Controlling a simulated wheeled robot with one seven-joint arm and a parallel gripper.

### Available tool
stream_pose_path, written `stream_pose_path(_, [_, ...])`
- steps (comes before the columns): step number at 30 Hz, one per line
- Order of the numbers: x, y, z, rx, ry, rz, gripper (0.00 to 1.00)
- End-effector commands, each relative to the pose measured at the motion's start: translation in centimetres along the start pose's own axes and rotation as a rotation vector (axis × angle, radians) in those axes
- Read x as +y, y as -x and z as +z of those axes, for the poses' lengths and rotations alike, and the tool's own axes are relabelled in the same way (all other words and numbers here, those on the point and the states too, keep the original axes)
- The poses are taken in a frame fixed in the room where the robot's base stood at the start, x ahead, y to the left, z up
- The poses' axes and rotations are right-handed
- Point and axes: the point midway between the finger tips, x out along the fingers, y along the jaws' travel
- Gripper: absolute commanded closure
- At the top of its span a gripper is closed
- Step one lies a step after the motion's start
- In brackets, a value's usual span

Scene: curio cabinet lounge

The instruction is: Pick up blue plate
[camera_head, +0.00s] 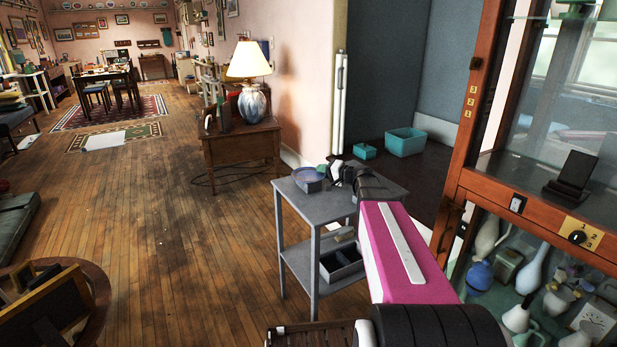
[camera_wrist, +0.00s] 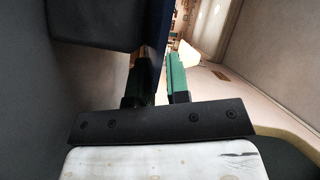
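The blue plate (camera_head: 309,181), round and shallow with a dark raised rim, lies on the top shelf of a grey cart (camera_head: 330,203). My gripper (camera_head: 326,171) is low at the plate's right side, with a green finger by its rim. In the wrist view, my gripper (camera_wrist: 160,78) has its two fingers apart, with a light gap beside the green one. A dark blue edge (camera_wrist: 156,32), seemingly the plate's rim, runs close to the darker left finger. Whether it touches a finger I cannot tell.
A dark open box (camera_head: 342,262) stands on the cart's lower shelf. A wooden side table with a lamp (camera_head: 249,70) is behind the cart. A glass cabinet (camera_head: 470,130) with several vases closes off the right side. The wooden floor to the left is mostly clear.

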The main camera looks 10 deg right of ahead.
Motion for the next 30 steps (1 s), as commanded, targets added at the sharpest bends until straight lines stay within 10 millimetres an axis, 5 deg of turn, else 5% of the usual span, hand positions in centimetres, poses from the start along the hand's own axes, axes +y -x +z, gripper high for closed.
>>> stream_pose_path(17, [-0.7, 0.1, -0.2, -0.001, 0.003, 0.002, 1.0])
stream_pose_path(25, [-4.0, 0.6, -1.3, 0.0, 0.003, 0.0, 1.0])
stream_pose_path(30, [-7.5, -0.9, 1.5, -0.003, 0.002, -0.001, 1.0])
